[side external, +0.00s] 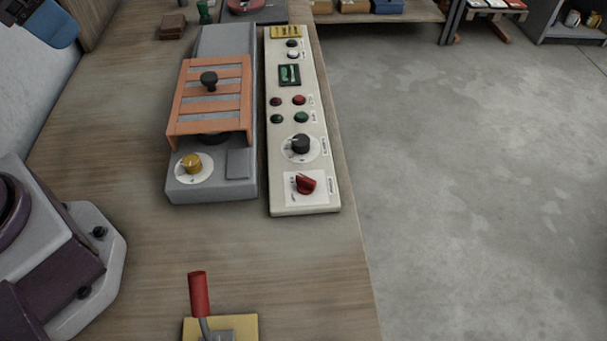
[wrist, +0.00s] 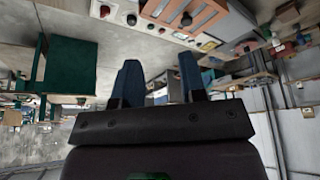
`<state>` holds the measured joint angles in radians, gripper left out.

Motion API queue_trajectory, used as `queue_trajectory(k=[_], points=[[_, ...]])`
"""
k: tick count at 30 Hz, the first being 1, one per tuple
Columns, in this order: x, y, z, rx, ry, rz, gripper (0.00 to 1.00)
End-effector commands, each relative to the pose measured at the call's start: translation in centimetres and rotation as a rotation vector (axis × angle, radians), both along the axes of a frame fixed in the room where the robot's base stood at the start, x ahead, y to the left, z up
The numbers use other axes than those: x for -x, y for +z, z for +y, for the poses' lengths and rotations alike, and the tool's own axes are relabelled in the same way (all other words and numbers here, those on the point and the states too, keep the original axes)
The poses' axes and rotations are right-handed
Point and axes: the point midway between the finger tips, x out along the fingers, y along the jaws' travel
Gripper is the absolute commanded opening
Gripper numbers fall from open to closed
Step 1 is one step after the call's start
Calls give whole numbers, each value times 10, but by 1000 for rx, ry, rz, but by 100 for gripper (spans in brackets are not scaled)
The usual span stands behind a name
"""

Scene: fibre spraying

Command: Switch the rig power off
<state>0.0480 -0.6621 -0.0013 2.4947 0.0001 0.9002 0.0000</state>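A long cream control panel (side external: 318,160) lies on the bench by its right edge. It carries a red rotary knob (side external: 306,184) on a white plate at its near end, a black knob (side external: 300,144) on a dial, two red and two green buttons, and a green rocker switch (side external: 289,74) in a dark frame. The labels are too small to read. The panel also shows at the top of the wrist view (wrist: 118,14). My gripper (wrist: 159,62) is open and empty, its two blue fingers apart. Part of it shows at the side view's top left corner (side external: 52,24), away from the panel.
A grey box (side external: 215,190) with an orange slatted cover (side external: 212,97) and a yellow knob (side external: 191,163) stands left of the panel. A red-handled lever (side external: 198,295) on a yellow plate is at the near edge. Bench surface between lever and panel is clear.

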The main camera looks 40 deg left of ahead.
Motion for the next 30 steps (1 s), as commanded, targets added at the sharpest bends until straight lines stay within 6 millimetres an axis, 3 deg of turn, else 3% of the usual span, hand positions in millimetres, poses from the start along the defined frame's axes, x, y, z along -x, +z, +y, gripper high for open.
queue_trajectory(k=[11, 18, 24, 27, 30], points=[[-81, -57, -69, -94, -353, 300, 38], [-130, -122, -132, -173, -713, 412, 38], [-159, -176, -178, -225, -1020, 435, 38], [-178, -187, -193, -251, -1164, 398, 38], [-191, -177, -199, -277, -1261, 339, 38]])
